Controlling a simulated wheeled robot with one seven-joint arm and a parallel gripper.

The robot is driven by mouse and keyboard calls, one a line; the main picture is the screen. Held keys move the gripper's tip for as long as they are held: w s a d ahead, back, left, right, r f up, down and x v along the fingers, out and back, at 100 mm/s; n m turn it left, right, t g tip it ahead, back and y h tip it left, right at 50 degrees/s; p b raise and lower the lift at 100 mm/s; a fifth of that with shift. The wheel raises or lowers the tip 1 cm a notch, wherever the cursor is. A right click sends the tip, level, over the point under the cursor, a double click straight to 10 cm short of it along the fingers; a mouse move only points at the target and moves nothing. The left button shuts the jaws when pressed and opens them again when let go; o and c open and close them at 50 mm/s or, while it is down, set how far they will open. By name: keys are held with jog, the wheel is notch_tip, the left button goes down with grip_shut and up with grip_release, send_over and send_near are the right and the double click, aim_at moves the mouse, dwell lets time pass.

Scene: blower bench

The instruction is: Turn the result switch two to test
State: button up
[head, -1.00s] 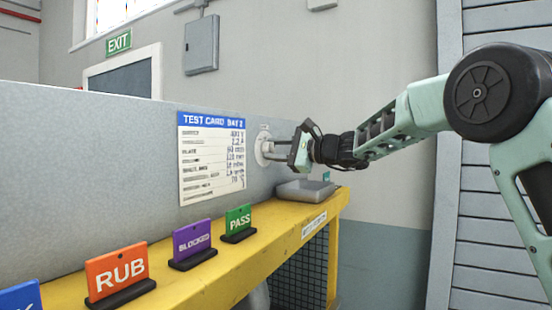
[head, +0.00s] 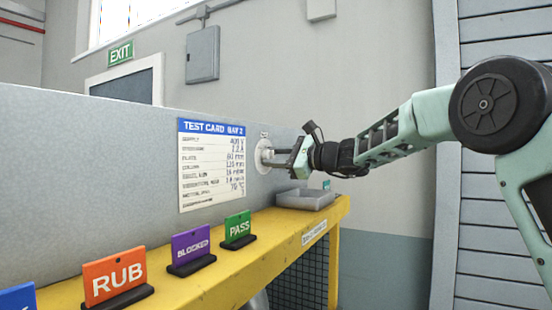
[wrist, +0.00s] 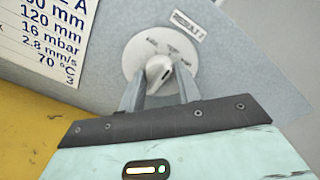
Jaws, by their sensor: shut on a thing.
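The result switch is a round white dial (wrist: 135,60) with a raised light-grey knob (wrist: 158,72) that has a dark mark on it. It sits on the grey panel beside the test card; its dial also shows in the head view (head: 262,158). A label starting "RESULT" (wrist: 188,26) is beside the dial; its last character is unclear. My gripper (wrist: 160,80) has its two fingers around the knob, shut on it. The knob looks tilted in the wrist view. The position words on the dial are too small to read. My gripper also shows in the head view (head: 272,158).
A test card (head: 211,165) is on the panel left of the dial. A grey tray (head: 306,199) sits below my gripper on the yellow bench (head: 215,278). Green PASS (head: 238,229), purple BLOCKED (head: 191,246) and orange RUB (head: 116,277) signs stand along the bench.

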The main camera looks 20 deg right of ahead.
jog(key=o, duration=1)
jog(key=shift+d, duration=0.1)
jog(key=shift+b+v, duration=3.45)
jog(key=shift+v, duration=5.2)
jog(key=shift+s, duration=0.1)
